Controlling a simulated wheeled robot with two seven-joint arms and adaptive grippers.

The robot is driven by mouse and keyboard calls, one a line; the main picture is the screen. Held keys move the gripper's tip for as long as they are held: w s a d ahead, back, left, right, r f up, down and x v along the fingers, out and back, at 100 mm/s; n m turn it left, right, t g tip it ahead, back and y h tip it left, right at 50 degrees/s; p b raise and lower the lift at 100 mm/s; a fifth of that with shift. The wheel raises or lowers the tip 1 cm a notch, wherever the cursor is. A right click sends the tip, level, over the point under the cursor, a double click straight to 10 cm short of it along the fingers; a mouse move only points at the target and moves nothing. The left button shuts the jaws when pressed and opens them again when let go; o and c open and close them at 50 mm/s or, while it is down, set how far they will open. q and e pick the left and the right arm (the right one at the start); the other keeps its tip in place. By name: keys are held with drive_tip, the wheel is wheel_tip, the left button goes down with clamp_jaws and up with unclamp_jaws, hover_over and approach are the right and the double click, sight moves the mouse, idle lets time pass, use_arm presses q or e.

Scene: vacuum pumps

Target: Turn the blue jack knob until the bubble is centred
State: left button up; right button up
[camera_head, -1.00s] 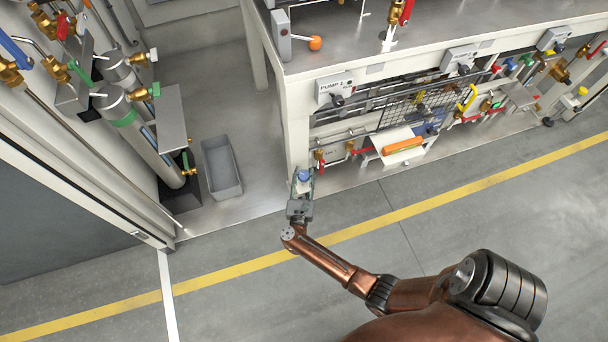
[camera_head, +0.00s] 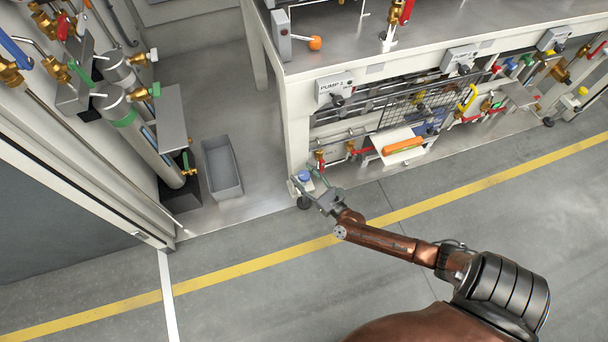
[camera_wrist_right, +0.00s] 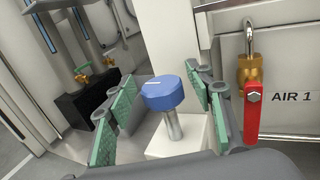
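The blue jack knob (camera_head: 304,175) is at the foot of the bench's front left corner. In the right wrist view the blue knob (camera_wrist_right: 162,93) is a round cap with a white mark on top, on a grey metal stem above a pale block. My right gripper (camera_head: 306,183) is open, with its fingers on either side of the knob. In the right wrist view its green-padded fingers (camera_wrist_right: 163,108) show gaps to the knob on both sides. I cannot make out a bubble level in either view. My left gripper is not in view.
A red-handled brass valve (camera_wrist_right: 252,95) marked AIR 1 is close to the right of the fingers. A grey bin (camera_head: 222,167) stands on the floor to the left. The bench leg (camera_head: 298,130) rises right behind the knob. The floor in front is clear.

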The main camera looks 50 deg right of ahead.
drive_tip(key=shift+s, duration=0.15)
drive_tip(key=shift+s+a, duration=0.15)
drive_tip(key=shift+s, duration=0.7)
drive_tip(key=shift+s, duration=0.1)
drive_tip(key=shift+s+a, duration=0.25)
drive_tip(key=shift+s, duration=1.2)
drive_tip(key=shift+s+a, duration=0.2)
drive_tip(key=shift+s, duration=1.25)
